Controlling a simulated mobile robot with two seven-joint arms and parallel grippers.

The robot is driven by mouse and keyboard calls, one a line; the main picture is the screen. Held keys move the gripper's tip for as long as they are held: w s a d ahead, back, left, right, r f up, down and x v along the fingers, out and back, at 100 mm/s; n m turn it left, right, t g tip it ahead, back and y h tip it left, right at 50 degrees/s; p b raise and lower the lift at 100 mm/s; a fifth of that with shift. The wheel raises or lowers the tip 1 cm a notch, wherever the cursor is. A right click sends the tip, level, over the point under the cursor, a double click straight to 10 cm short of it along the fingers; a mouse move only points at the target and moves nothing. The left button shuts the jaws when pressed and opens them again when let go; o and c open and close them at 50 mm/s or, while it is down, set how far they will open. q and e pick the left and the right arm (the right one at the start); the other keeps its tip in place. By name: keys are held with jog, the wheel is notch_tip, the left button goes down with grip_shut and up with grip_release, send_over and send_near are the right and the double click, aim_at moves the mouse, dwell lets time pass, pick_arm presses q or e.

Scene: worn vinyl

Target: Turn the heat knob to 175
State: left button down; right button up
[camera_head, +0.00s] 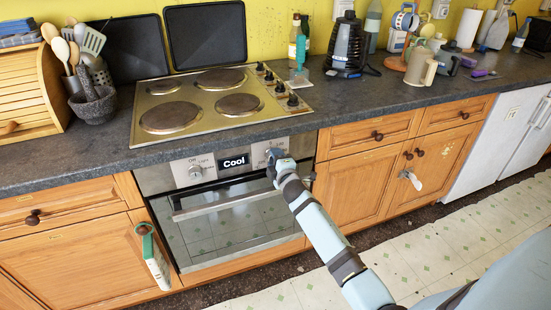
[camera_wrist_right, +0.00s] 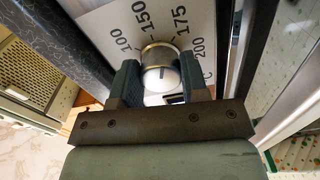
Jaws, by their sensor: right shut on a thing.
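The heat knob (camera_wrist_right: 161,76) is a round silver dial on the oven's front panel. In the right wrist view, the numbers 100, 150, 175 and 200 are printed in an arc around it. A short dark mark shows on its face, but I cannot tell exactly which number it points at. My right gripper (camera_head: 272,159) is at the right end of the panel in the head view and mostly hides the knob there. Its two fingers are shut on the knob, one on each side. My left gripper is not in view.
The oven door handle (camera_head: 240,202) runs just below. The hob (camera_head: 215,100) with its own dark knobs is above. An object with a green handle (camera_head: 146,240) hangs on the left cupboard.

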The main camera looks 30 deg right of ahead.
pick_arm(q)
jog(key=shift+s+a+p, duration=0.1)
jog(key=shift+p, duration=0.45)
pick_arm(e)
jog(key=m, duration=0.4)
jog(key=shift+m, duration=0.3)
jog(key=o, duration=0.9)
jog(key=shift+o, duration=0.2)
